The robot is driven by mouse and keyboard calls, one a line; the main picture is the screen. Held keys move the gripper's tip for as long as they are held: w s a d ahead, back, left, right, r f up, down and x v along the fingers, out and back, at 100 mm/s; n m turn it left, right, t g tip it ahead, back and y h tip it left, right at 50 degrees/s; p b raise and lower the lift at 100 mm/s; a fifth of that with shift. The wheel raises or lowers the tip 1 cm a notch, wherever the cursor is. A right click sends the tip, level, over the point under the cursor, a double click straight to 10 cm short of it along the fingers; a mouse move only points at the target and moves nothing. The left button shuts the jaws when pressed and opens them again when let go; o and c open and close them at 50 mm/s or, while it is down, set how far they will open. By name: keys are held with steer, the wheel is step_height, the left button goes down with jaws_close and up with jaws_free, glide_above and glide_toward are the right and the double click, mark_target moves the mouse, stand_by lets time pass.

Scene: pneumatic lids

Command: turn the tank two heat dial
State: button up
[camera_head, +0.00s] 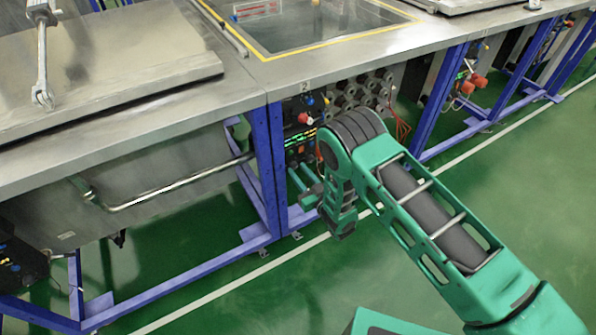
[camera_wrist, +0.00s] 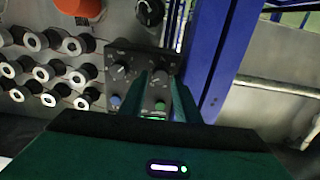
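The tank two control panel (camera_head: 299,142) sits under the counter edge marked 2, behind a blue frame leg. In the wrist view the dark panel (camera_wrist: 128,60) carries several small dials, a blue knob (camera_wrist: 115,101) and a green-lit display (camera_wrist: 155,117) near its lower end. My gripper (camera_wrist: 159,80) is in front of this panel with its two green fingers apart. A dark dial shows between the fingertips; I cannot tell whether the fingers touch it. In the head view my gripper (camera_head: 302,180) is partly hidden by my wrist, low beside the panel.
A blue frame leg (camera_wrist: 208,60) stands close to the right of my fingers in the wrist view. Several round fittings (camera_wrist: 45,70) and an orange-red knob (camera_wrist: 78,6) are near the panel. A steel handle bar (camera_head: 180,187) runs to its left. The green floor in front is clear.

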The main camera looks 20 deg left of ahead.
steer(key=shift+w+a, duration=0.35)
steer(key=shift+a, duration=0.1)
jaws_close()
steer(key=shift+n, duration=0.4)
steer(key=shift+d, duration=0.1)
jaws_free()
steer(key=v, duration=1)
steer(key=shift+s+d, duration=0.25)
